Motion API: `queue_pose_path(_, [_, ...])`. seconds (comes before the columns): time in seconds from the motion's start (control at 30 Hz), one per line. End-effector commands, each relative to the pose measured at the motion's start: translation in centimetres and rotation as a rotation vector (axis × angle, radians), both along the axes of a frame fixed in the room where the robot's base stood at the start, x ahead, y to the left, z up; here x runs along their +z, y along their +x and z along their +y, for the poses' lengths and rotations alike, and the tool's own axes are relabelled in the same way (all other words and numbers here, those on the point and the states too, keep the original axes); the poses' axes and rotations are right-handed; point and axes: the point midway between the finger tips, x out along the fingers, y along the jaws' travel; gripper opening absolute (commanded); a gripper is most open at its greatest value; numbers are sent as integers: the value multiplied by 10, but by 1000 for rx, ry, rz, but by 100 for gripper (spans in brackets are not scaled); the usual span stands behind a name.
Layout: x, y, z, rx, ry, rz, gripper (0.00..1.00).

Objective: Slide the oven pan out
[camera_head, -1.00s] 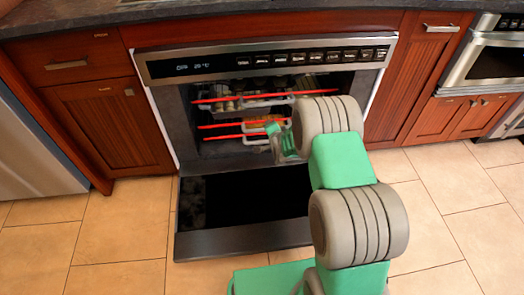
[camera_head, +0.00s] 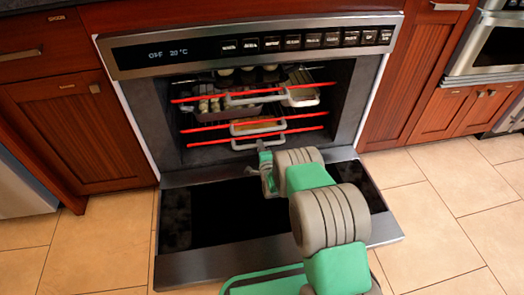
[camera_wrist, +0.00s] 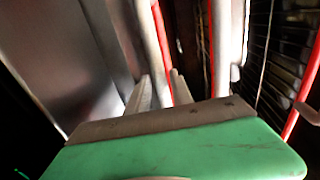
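The oven (camera_head: 112,95) stands with its door (camera_head: 200,262) folded down. A pan with a pale looped front handle (camera_head: 235,146) sits low inside, at the lower red-edged rack. My gripper (camera_head: 265,160) is in front of that handle, over the door's inner edge. In the wrist view my gripper (camera_wrist: 161,86) has its two fingers apart, with a pale bar (camera_wrist: 150,35) running between them. A red strip shows between that bar and the right finger. Contact with the bar is not clear.
Above, a pan with pale round items (camera_head: 215,107) and a light tray (camera_head: 301,97) sit at the upper rack. Red rack edges (camera_head: 190,100) cross the opening. Wooden cabinets flank the oven. Tiled floor (camera_head: 105,235) is clear on both sides.

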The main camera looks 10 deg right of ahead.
Motion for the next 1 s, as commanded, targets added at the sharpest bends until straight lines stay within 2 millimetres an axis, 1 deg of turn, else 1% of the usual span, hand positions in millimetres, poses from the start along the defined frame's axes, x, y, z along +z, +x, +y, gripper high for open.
queue_pose_path(0.13, [1,0,-1,-1,0,0,27])
queue_pose_path(0.17, [1,0,-1,-2,0,0,25])
queue_pose_path(0.47, [1,-1,-2,-3,-1,0,1])
queue_pose_path(1.0, [0,-1,-3,-4,-1,1,0])
